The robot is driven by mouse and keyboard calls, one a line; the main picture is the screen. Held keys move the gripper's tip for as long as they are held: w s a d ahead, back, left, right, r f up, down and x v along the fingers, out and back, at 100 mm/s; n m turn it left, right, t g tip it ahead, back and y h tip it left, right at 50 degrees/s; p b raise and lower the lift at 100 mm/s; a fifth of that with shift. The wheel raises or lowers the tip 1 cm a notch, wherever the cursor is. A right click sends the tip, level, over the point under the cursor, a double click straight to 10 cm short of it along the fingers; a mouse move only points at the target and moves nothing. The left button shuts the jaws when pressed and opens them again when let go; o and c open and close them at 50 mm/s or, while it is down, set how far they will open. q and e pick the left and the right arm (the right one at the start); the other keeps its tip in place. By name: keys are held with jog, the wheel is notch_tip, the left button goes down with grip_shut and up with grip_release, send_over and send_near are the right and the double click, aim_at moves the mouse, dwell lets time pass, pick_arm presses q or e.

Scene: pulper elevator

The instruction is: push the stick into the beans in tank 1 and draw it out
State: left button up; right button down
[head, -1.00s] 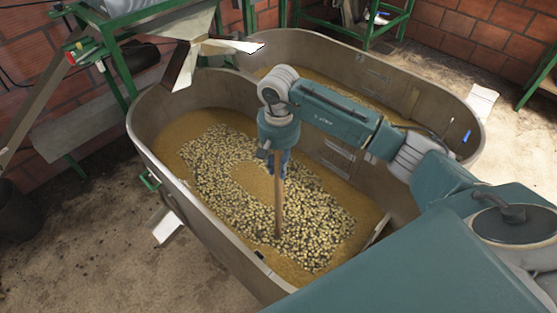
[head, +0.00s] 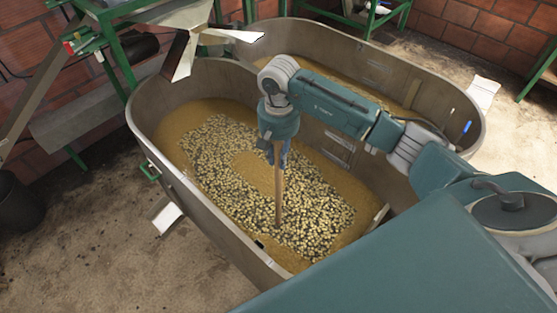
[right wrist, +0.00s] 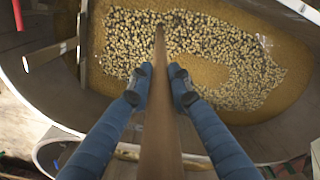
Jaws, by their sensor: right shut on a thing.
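Tank 1, the near oval tank (head: 205,205), holds yellowish-brown liquid with a broad patch of pale beans (head: 225,165). My right gripper (head: 277,160) hangs over the tank, pointing down, shut on a wooden stick (head: 279,195). The stick is nearly upright and its lower end meets the beans; how deep it goes is hidden. In the right wrist view, the two blue fingers of the gripper (right wrist: 160,85) grip the stick (right wrist: 160,130) between them, and its far end reaches the beans (right wrist: 195,35). My left gripper is not seen.
A second tank (head: 440,120) with similar brown contents stands behind. A metal chute on a green frame (head: 120,65) stands at the back left. A board (head: 376,218) sticks up inside the near tank's right end. A dark bucket (head: 18,203) stands on the floor at left.

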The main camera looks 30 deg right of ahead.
notch_tip(320, 180, up, 19)
jog(key=p, duration=0.8)
jog(key=shift+r, duration=0.15)
notch_tip(320, 180, up, 17)
dwell(0.3)
dwell(0.4)
jog(key=s+a+f+n+b, duration=0.2)
jog(key=s+f+b, duration=0.3)
jog(key=f, duration=0.6)
jog(key=s+a+f+n+b, duration=0.3)
jog(key=s+f+b, duration=0.3)
jog(key=f+b, duration=0.3)
notch_tip(320, 180, down, 2)
jog(key=shift+a, duration=0.85)
dwell(0.7)
